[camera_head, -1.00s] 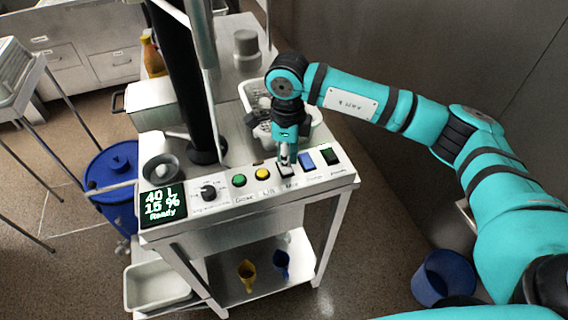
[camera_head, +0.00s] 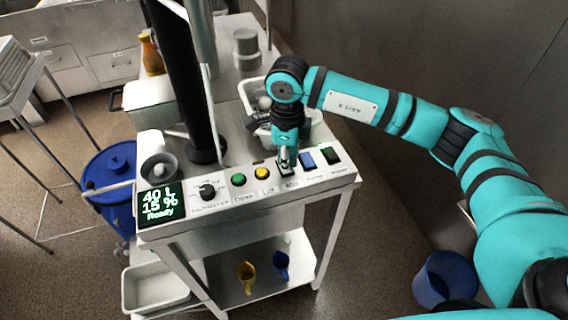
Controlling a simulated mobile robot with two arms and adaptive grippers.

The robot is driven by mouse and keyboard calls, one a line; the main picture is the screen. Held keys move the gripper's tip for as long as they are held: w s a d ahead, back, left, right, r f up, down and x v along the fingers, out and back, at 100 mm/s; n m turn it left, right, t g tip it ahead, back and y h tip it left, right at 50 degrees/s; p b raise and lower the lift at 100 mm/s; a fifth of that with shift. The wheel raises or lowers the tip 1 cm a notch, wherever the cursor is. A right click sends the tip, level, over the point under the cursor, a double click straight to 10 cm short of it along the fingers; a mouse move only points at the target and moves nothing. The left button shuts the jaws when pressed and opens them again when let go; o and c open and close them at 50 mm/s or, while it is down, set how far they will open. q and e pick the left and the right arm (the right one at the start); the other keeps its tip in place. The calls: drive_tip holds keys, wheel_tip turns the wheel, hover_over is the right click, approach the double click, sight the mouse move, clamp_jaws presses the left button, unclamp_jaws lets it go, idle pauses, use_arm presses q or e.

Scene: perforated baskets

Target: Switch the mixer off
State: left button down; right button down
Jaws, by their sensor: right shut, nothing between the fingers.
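The mixer's sloped control panel (camera_head: 222,201) runs along the front of a steel stand. Its display (camera_head: 160,204) reads "40 L 15 % Ready". To the right of it are a black knob (camera_head: 207,191), a green button (camera_head: 239,180), a yellow button (camera_head: 261,172), a switch labelled Mix, a blue rocker (camera_head: 307,159) and a dark green rocker (camera_head: 330,155). My right gripper (camera_head: 285,164) is shut and empty, pointing down at the Mix switch. It covers most of that switch, so I cannot tell its position or whether the fingertips touch it. My left gripper is not in view.
A white perforated basket (camera_head: 252,97) stands on the stand behind my right gripper. A dark column (camera_head: 186,90) rises from the stand's left part. Yellow and blue scoops (camera_head: 246,276) lie on the lower shelf. Blue bins (camera_head: 110,185) stand on the floor at both sides.

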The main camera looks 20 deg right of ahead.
drive_tip(key=shift+f+b, duration=0.55)
drive_tip(key=shift+f, duration=0.1)
drive_tip(key=shift+s+r, duration=0.1)
drive_tip(key=shift+r+p, duration=0.45)
drive_tip(key=shift+r, duration=0.35)
drive_tip(key=shift+r+p, duration=1.05)
drive_tip(key=shift+r, duration=1.65)
drive_tip(key=shift+f, duration=0.1)
